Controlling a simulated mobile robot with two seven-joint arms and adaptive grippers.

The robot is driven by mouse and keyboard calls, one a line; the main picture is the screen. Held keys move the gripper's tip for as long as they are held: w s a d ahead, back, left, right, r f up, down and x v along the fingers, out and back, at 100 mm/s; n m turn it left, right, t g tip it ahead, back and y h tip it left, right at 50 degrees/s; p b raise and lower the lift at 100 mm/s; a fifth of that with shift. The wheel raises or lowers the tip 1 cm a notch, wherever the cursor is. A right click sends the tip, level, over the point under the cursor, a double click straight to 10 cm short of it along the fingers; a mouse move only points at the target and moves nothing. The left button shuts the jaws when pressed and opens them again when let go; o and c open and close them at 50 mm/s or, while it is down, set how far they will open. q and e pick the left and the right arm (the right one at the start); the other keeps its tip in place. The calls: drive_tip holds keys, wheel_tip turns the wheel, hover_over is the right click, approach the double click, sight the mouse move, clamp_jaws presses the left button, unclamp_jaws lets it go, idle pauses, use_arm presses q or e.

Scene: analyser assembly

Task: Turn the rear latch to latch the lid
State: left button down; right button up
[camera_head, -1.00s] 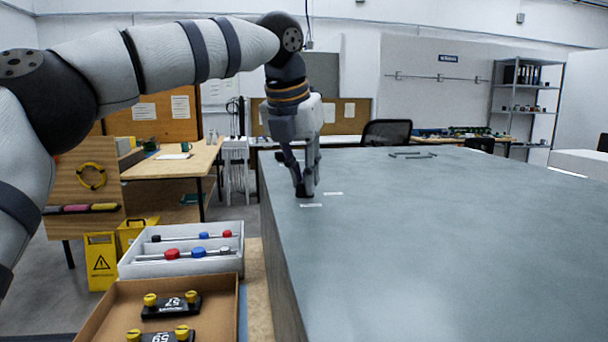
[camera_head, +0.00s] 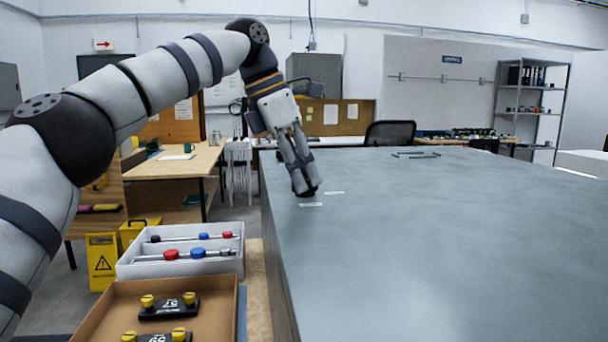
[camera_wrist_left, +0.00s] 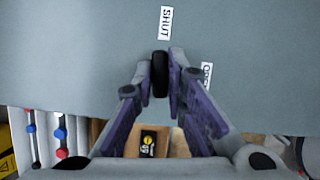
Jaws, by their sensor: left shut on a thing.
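The lid (camera_head: 430,230) is the broad grey-blue top surface, flat and closed-looking in the head view. My left gripper (camera_head: 306,190) is at its left part, leaning, with fingertips low at the surface. In the left wrist view the gripper (camera_wrist_left: 160,80) is shut on the rear latch (camera_wrist_left: 160,68), a small black bar. The bar points roughly toward the SHUT label (camera_wrist_left: 165,23). The OPEN label (camera_wrist_left: 206,74) is beside the right finger, partly hidden by it. In the head view the fingers mostly hide the latch. My right gripper is not in view.
A white tray (camera_head: 130,269) with red and blue knobbed rods and a cardboard box (camera_head: 228,310) with black, yellow-knobbed parts stand left of the lid. Thin dark bars (camera_head: 415,155) lie on its far part. The middle of the surface is clear.

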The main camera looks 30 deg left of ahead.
use_arm(q)
drive_tip(key=shift+m, duration=0.6)
drive_tip(key=shift+g, duration=0.3)
drive_tip(key=c, duration=1.6)
unclamp_jaws()
drive_tip(key=v, duration=0.4)
drive_tip(key=shift+a+r, duration=0.1)
drive_tip(key=shift+r, duration=0.2)
drive_tip(key=shift+s+a+r, duration=0.15)
drive_tip(key=shift+a+r, duration=0.05)
drive_tip(key=shift+a, duration=0.05)
drive_tip(key=s+a, duration=0.7)
drive_tip(key=a, duration=0.2)
drive_tip(key=shift+a, duration=0.2)
